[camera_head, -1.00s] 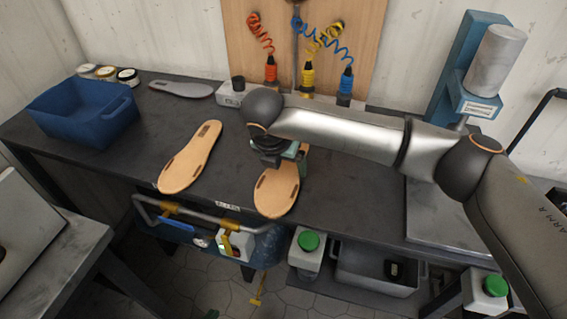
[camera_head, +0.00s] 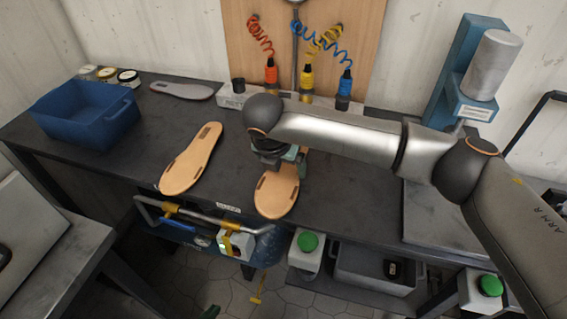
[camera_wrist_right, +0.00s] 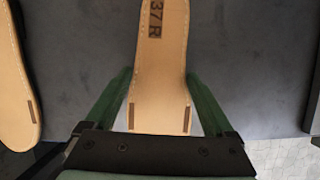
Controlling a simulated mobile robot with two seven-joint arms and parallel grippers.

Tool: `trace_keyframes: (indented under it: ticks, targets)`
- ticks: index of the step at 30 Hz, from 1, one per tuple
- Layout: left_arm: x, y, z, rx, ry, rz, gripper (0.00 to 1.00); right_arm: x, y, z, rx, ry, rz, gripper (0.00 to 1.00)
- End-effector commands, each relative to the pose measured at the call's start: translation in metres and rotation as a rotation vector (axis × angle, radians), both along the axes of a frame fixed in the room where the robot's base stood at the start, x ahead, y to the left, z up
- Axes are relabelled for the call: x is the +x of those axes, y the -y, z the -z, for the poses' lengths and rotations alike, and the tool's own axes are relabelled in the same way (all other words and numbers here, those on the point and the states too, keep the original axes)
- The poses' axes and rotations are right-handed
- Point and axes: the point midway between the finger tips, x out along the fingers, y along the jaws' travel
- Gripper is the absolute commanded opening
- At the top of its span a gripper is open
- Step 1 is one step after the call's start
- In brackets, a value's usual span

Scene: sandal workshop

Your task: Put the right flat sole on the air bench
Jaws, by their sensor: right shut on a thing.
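The right flat sole (camera_head: 277,194), tan and marked "37 R" in the right wrist view (camera_wrist_right: 160,60), is at the front edge of the dark air bench (camera_head: 340,190). My right gripper (camera_head: 290,160) is shut on it, with green fingers along both sides of the sole (camera_wrist_right: 160,95). The sole looks flat on or just over the bench top; I cannot tell if it touches. Another tan sole (camera_head: 191,160) lies to its left, also partly in the wrist view (camera_wrist_right: 15,90). A dark green tip at the bottom edge seems to be my left gripper (camera_head: 209,313), mostly out of frame.
A blue bin (camera_head: 90,120) and small round tins (camera_head: 108,75) stand at the left. A grey sole (camera_head: 182,90) lies at the back. Coiled air hoses (camera_head: 318,40) hang behind. A blue press (camera_head: 470,75) is at the right. A metal rail (camera_head: 200,217) runs along the front.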

Motion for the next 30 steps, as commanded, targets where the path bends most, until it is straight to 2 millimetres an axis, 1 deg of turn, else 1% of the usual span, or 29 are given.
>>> trace_keyframes:
  ticks: [11,28,29,30]
  targets:
    - [-0.0014,-0.0011,0.0029,0.002,-0.007,-0.002,0.00,0.0001,-0.0003,0.0002,0.001,0.000,0.000,0.31]
    - [-0.0008,-0.0020,0.0004,0.003,-0.005,-0.003,0.00,-0.0001,-0.0003,0.0067,0.001,-0.001,0.000,0.31]
    - [-0.0007,-0.0020,0.0003,0.003,-0.005,-0.003,0.00,0.0000,-0.0003,0.0068,0.001,-0.001,0.000,0.91]
    - [-0.0004,-0.0019,0.0000,0.003,-0.004,-0.003,0.00,0.0000,-0.0003,0.0068,0.001,-0.001,0.000,0.95]
